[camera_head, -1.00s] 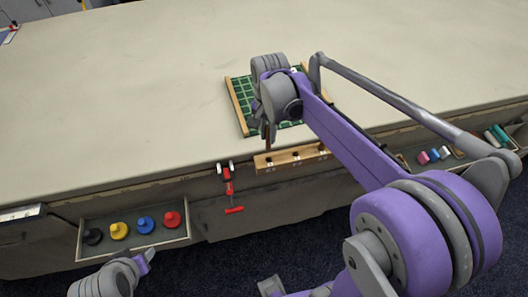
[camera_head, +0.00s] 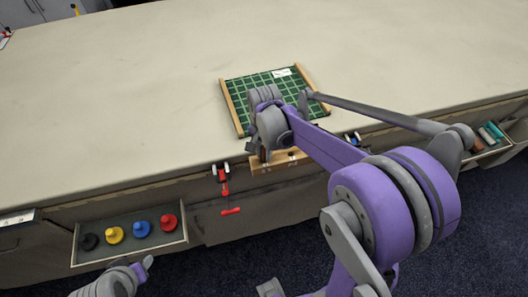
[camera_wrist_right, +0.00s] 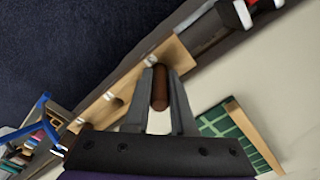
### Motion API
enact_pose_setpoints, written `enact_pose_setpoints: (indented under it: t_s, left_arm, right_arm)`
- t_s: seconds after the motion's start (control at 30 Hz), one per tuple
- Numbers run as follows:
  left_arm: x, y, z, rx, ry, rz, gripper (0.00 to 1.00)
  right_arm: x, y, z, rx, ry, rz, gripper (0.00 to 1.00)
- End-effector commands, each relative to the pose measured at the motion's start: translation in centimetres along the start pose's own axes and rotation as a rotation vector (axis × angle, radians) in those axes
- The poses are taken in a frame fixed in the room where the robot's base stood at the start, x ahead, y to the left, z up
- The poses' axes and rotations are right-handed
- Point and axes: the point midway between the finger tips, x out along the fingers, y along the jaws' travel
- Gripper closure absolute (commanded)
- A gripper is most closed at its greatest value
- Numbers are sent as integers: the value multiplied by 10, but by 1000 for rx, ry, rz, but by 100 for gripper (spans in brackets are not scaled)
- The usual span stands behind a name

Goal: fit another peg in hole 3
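The wooden block with holes (camera_head: 262,168) is fixed along the table's front edge. It also shows in the right wrist view (camera_wrist_right: 95,115), with white labels too small to read. My right gripper (camera_head: 264,152) is over the block. In the right wrist view its fingers (camera_wrist_right: 160,92) are closed around a brown peg (camera_wrist_right: 160,88), whose far end is near the block's end label. I cannot tell whether the peg is inside a hole. A small brown spot (camera_wrist_right: 118,102), a hole or a peg top, shows farther along. My left gripper (camera_head: 146,264) is low at left; its fingers are unclear.
A green gridded board (camera_head: 270,92) with wooden side strips lies behind the block. A red clamp (camera_head: 224,182) hangs left of the block. An open drawer (camera_head: 130,250) holds black, yellow, blue and red knobs. Another drawer (camera_head: 490,150) at right holds coloured pieces. The tabletop is otherwise clear.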

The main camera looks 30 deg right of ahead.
Motion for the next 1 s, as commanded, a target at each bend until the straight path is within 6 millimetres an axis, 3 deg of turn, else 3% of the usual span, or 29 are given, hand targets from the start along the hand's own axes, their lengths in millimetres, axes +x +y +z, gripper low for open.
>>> enact_pose_setpoints:
  t_s: [0.03,0.13,0.53,1.0]
  left_arm:
    - [0,0,0,0,0,0,50]
    - [0,0,0,0,0,0,50]
    - [-2,0,-2,0,2,0,50]
    - [-10,0,-10,0,9,0,50]
  right_arm:
    - [0,0,0,0,0,0,66]
    - [0,0,0,0,0,0,49]
    - [-9,0,0,0,0,0,49]
    - [-100,0,0,1,1,-1,49]
